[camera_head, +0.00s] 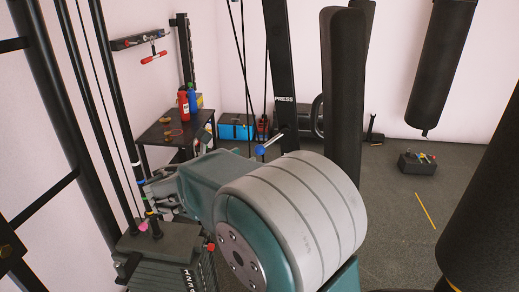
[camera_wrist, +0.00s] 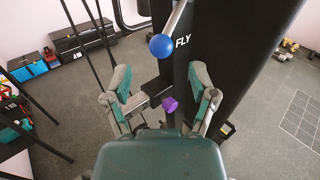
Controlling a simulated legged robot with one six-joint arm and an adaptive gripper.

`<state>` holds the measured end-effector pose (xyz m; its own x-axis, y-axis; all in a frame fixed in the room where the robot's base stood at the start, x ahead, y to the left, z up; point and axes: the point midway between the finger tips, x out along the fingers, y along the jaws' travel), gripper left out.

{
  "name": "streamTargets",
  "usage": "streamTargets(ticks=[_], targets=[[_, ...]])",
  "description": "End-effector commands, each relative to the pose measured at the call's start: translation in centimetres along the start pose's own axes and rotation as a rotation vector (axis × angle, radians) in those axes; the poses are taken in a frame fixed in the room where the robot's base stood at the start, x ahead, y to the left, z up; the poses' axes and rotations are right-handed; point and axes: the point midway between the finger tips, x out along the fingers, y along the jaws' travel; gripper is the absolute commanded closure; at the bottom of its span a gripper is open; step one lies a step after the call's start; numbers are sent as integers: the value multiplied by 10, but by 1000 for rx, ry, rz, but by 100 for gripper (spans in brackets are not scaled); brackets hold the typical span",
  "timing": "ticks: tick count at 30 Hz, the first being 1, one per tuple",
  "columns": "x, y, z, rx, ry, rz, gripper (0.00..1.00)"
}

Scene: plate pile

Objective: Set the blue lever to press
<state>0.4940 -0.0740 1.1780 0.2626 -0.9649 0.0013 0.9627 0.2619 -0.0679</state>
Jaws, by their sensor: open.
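The blue lever has a round blue knob on a metal rod. In the head view the knob (camera_head: 260,150) is at mid-frame, with its rod running up right to a black post (camera_head: 281,60) marked PRESS. In the wrist view the blue knob (camera_wrist: 161,45) is at the top centre, just left of the word FLY. My gripper (camera_wrist: 160,98) is open, its two teal-padded fingers wide apart with nothing held. The knob shows above the gap between the fingertips, apart from both. In the head view my large arm hides much of the machine below the knob.
A purple knob (camera_wrist: 170,104) on the machine shows between my fingers in the wrist view. Thick black pads (camera_head: 343,90) stand right of the post. A side table (camera_head: 165,131) with bottles is behind at left. Open floor (camera_head: 395,215) lies to the right.

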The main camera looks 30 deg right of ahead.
Motion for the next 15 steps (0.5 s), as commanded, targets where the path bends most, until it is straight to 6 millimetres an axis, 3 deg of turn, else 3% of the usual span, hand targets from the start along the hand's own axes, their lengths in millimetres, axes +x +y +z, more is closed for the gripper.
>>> streamTargets(ticks=[7,15], targets=[[42,-1,0,0,0,-3,26],[58,0,0,1,1,0,26]])
